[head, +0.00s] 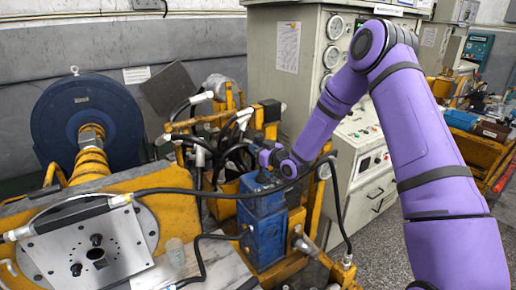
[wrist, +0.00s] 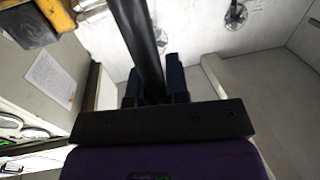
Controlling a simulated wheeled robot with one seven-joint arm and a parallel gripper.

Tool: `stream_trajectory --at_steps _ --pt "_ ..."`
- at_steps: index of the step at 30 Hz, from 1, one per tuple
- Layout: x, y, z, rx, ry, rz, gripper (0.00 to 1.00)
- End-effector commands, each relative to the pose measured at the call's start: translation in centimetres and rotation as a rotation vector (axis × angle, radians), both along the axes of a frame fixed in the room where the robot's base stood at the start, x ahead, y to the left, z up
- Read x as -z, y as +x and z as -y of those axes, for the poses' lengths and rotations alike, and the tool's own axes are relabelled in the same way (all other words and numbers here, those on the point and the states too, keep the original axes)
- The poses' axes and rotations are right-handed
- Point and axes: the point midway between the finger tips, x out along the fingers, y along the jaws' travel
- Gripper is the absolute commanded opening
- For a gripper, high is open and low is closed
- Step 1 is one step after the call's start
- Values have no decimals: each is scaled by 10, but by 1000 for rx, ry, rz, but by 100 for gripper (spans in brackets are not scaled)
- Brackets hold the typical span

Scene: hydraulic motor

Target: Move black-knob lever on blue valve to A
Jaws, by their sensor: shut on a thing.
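The blue valve (head: 262,235) is a tall blue block on the yellow frame near the middle of the head view. My gripper (head: 264,158) is just above its top, at the end of my purple arm. In the wrist view, my gripper (wrist: 156,88) has its two dark fingers on either side of a dark rod (wrist: 138,38), which I take to be the black-knob lever. It is shut on it. The rod runs up and slightly left out of the picture. In the head view the lever is mostly hidden by my gripper, and I cannot read an A mark.
Black hoses (head: 190,191) cross in front of and beside the valve. A grey cabinet (head: 262,50) with gauges stands behind. A large blue disc (head: 60,125) and a metal plate (head: 85,250) are at the left. Grey floor (head: 382,240) shows at the right.

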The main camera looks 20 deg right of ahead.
Motion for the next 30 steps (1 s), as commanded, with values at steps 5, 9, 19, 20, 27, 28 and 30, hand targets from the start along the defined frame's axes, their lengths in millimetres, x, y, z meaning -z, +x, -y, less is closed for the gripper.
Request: stream_trajectory --at_steps 5,9,19,20,27,28,30 --pt "4 -8 -24 -7 -162 51 0" --pt "9 -12 -37 -5 -276 87 0" --pt "15 -16 -46 -3 -374 119 0" --pt "15 -16 -46 -3 -374 119 0" --pt "15 -16 -47 -5 -374 118 29" --pt "15 -16 -46 -5 -373 118 36" --pt "15 -16 -46 -4 -373 118 41"
